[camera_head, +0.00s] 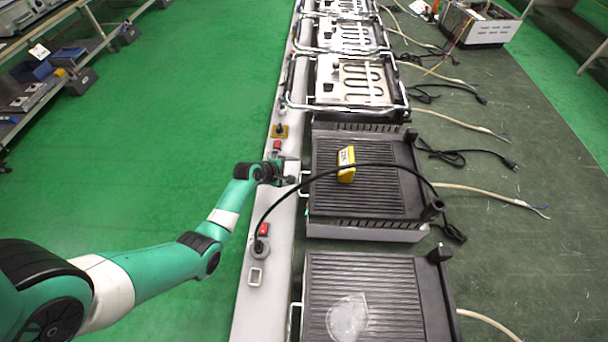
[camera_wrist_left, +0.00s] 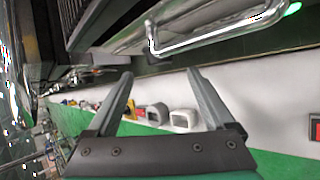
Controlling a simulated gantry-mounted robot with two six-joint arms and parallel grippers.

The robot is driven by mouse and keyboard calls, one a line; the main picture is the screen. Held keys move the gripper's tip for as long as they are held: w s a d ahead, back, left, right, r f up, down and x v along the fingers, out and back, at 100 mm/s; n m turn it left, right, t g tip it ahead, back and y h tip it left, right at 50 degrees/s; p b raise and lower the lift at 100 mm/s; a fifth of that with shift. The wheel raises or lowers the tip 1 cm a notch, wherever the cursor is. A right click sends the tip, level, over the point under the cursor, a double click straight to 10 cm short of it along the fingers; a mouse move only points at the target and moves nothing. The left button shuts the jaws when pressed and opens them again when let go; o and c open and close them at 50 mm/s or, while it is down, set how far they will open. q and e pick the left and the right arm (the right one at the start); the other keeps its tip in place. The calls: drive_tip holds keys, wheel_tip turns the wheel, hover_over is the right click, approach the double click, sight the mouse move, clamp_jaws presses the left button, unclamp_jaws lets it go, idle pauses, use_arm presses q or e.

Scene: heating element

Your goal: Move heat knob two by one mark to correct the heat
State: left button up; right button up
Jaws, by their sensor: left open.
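My left gripper (camera_head: 284,174) is at the pale rail, beside the left edge of the middle black grill (camera_head: 370,205). In the left wrist view its two fingers (camera_wrist_left: 160,82) stand apart, with nothing between them but the rail and small fittings behind. No knob can be told for certain as heat knob two. A small dark knob-like part on a yellow plate (camera_head: 280,131) sits on the rail beyond the gripper. The gripper and wrist hide part of the rail there. My right gripper is not in view.
A metal bar handle (camera_wrist_left: 215,38) crosses above the fingers in the wrist view. A black cable (camera_head: 345,168) arches over the middle grill, which bears a yellow device (camera_head: 346,164). Red switches (camera_head: 263,229) sit along the rail (camera_head: 268,200). The green floor left is open.

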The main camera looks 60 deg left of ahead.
use_arm(q)
drive_tip(key=b+x, duration=0.3)
drive_tip(key=x, duration=0.3)
drive_tip(key=shift+f+b, duration=0.2)
drive_tip(key=shift+b, duration=0.2)
drive_tip(key=shift+w+a+f+b, duration=0.15)
drive_tip(key=shift+w+f+b, duration=0.05)
drive_tip(key=shift+w+b, duration=0.2)
